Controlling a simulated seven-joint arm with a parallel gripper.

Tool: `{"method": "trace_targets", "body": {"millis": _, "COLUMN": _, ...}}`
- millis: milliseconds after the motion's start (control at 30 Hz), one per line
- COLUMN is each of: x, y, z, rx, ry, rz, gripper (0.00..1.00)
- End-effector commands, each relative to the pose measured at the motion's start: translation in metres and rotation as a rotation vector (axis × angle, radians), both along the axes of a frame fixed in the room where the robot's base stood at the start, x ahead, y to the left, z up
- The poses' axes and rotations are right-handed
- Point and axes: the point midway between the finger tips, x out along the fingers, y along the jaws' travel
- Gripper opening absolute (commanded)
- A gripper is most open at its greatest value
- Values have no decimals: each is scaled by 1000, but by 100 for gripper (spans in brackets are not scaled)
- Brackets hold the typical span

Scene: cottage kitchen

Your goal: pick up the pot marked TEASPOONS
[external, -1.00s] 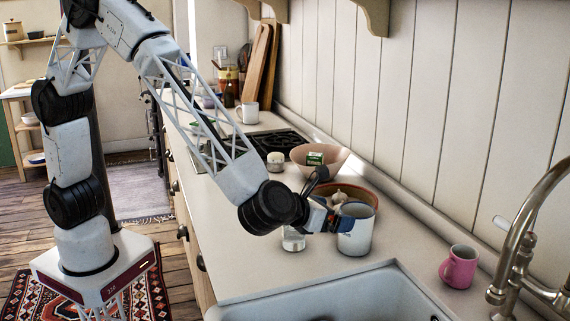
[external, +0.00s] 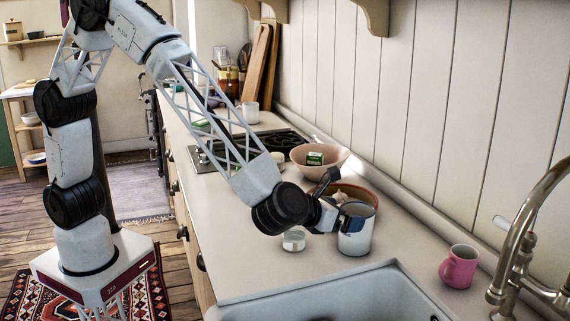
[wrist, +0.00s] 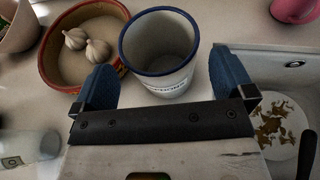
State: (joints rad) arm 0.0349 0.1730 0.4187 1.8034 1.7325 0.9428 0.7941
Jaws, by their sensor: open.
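A white pot (external: 357,239) with a blue rim stands upright on the worktop near the sink. In the wrist view the pot (wrist: 160,70) is empty and has dark lettering on its side, partly hidden and too blurred to read fully. My gripper (external: 350,224) is low beside the pot in the external view. In the wrist view my gripper (wrist: 165,85) has its two blue fingers apart, one on each side of the pot's near part. I cannot tell whether the fingers touch it.
A terracotta bowl (wrist: 57,70) with garlic bulbs stands close to the pot's left. A glass jar (external: 293,240) is near my wrist. The sink (external: 330,296) lies in front, with a plate (wrist: 272,132) in it. A pink mug (external: 459,266) stands to the right.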

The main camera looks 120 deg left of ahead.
Motion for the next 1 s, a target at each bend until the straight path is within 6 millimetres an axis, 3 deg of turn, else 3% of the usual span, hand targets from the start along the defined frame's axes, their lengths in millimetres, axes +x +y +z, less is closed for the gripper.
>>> {"method": "trace_targets", "body": {"millis": 400, "x": 20, "y": 34, "z": -15, "rx": 1, "ry": 1, "rz": 2, "gripper": 100}}
{"method": "trace_targets", "body": {"millis": 1000, "x": 22, "y": 36, "z": -15, "rx": 0, "ry": 0, "rz": 1, "gripper": 100}}
